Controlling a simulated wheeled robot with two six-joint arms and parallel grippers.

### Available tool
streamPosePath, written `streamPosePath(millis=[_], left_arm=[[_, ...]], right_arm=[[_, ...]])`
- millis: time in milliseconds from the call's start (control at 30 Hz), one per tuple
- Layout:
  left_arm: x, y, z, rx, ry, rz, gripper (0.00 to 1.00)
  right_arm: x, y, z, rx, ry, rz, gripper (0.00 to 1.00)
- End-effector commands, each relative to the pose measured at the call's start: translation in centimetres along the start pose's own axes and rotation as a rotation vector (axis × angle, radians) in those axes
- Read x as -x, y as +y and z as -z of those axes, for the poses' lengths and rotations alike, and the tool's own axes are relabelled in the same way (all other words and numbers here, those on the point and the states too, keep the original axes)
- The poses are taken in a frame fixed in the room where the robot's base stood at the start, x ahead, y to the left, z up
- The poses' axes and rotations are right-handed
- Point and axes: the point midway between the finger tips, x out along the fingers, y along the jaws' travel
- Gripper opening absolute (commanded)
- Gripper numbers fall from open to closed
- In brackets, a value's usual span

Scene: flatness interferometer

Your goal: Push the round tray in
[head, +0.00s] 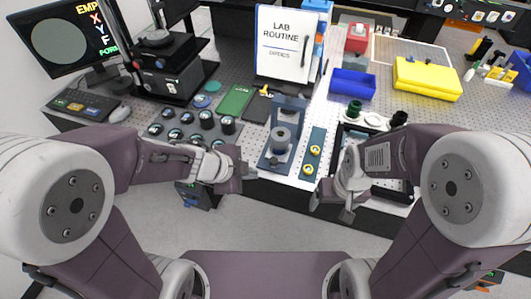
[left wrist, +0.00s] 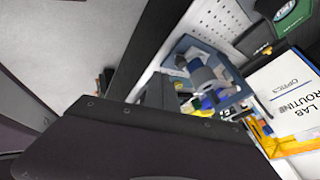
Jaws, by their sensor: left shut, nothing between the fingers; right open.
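The black interferometer (head: 172,84) stands at the back left in the head view, beside the monitor. A dark round plate (head: 158,38) sits on its upper part; I cannot tell for sure whether this is the round tray, or how far in it is. My left gripper (head: 249,173) is shut and empty, near the bench's front edge, to the right of and nearer than the interferometer, well apart from it. My right gripper (head: 331,206) is open and empty, in front of the bench on the right. The left wrist view does not show the interferometer clearly.
A blue stand with a grey cylinder (head: 280,138) is just beyond my left gripper; it also shows in the left wrist view (left wrist: 203,72). Several dark round pieces (head: 206,119) lie between it and the interferometer. A mouse (head: 120,114) and keyboard (head: 88,105) are at left.

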Motion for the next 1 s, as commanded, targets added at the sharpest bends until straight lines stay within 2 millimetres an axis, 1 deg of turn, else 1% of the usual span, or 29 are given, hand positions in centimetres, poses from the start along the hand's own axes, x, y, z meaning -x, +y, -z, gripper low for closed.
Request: streamPosePath(millis=[167, 300, 400, 600, 667, 700, 733, 900, 1000], left_arm=[[-0.9, 0.1, -0.1, 0.002, 0.001, -0.002, 0.0], [-2.9, 0.3, -0.2, 0.004, -0.002, -0.005, 0.0], [-5.7, 0.5, -0.6, 0.0, -0.002, -0.001, 0.0], [-10.1, 0.4, -0.6, 0.001, -0.002, 0.0, 0.0], [-11.2, 0.5, -0.5, 0.0, -0.003, -0.001, 0.0], [-10.6, -0.8, -0.2, 0.002, -0.004, 0.001, 0.0], [-10.8, -1.4, -0.1, 0.002, -0.004, 0.001, 0.0], [-11.8, -3.0, -0.2, 0.003, -0.003, 0.002, 0.0], [-12.1, -3.4, -0.3, 0.003, -0.003, 0.001, 0.0]], right_arm=[[-0.3, 0.0, -0.1, 0.0, -0.001, 0.0, 0.82], [-0.6, 0.0, -0.1, 0.0, -0.001, 0.0, 0.82], [-2.9, 0.1, -0.3, 0.0, -0.001, 0.0, 0.82], [-5.8, 0.1, -0.7, 0.0, -0.001, 0.0, 0.82], [-6.5, 0.1, -0.7, 0.0, -0.001, 0.0, 0.82], [-5.2, 0.1, -0.6, 0.0, -0.002, 0.0, 0.82], [-4.9, 0.1, -0.6, 0.0, -0.002, 0.0, 0.82], [-4.4, 0.1, -0.5, 0.0, -0.001, 0.0, 0.82], [-4.3, 0.1, -0.5, 0.0, -0.001, 0.0, 0.82]])
